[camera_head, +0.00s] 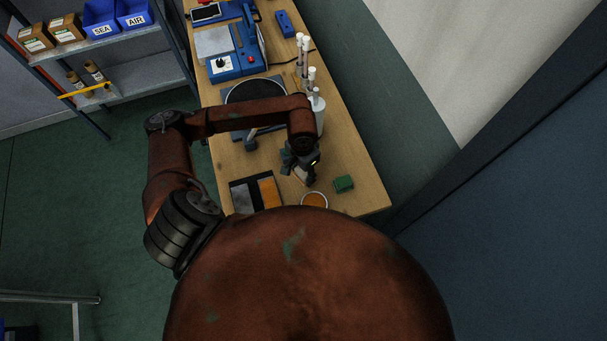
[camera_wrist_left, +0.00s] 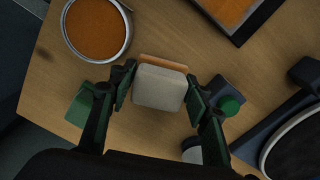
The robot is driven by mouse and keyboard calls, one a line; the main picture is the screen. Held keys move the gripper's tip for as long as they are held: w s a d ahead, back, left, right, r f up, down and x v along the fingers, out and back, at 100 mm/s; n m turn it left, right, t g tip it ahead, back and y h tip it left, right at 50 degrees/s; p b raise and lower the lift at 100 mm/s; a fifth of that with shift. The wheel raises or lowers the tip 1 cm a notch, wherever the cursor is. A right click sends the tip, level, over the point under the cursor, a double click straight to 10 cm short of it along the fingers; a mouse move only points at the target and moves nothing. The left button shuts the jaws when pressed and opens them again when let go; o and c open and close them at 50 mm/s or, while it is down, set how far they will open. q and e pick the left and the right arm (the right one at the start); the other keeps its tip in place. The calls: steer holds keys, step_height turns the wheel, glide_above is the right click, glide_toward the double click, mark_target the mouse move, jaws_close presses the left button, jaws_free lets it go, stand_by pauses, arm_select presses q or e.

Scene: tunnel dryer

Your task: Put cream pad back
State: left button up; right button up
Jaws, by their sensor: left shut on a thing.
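My left gripper (camera_head: 305,172) is low over the table in the head view. In the left wrist view its two fingers (camera_wrist_left: 160,90) are shut on the sides of the cream pad (camera_wrist_left: 159,88), a pale block with rounded corners. A thin tan-orange strip (camera_wrist_left: 163,62) shows along the pad's far edge. In the head view the pad is mostly hidden by the gripper, with a small pale part (camera_head: 299,174) showing. I cannot tell whether the pad touches the table. My right gripper is not in view.
A round dish with orange contents (camera_head: 314,199), a green block (camera_head: 343,183) and a dark tray with grey and orange areas (camera_head: 235,183) are close by. White-capped bottles (camera_head: 318,112) and a round dark plate (camera_head: 256,91) stand farther back. The wooden table's right front corner (camera_head: 372,196) is bare.

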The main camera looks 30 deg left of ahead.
mark_target(303, 176)
arm_select(q)
steer(key=shift+w+f, duration=0.15)
steer(key=shift+f, duration=0.1)
steer(key=f+p, duration=0.1)
steer(key=f, duration=0.2)
steer(key=shift+w+a+f, duration=0.1)
steer(key=shift+w+f, duration=0.1)
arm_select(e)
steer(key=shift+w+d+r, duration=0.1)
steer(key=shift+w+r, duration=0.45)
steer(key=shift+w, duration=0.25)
arm_select(q)
steer(key=shift+f, duration=0.2)
steer(key=o, duration=1.1)
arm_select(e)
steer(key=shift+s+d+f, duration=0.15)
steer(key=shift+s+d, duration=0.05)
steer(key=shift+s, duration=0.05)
arm_select(q)
steer(key=shift+r, duration=0.1)
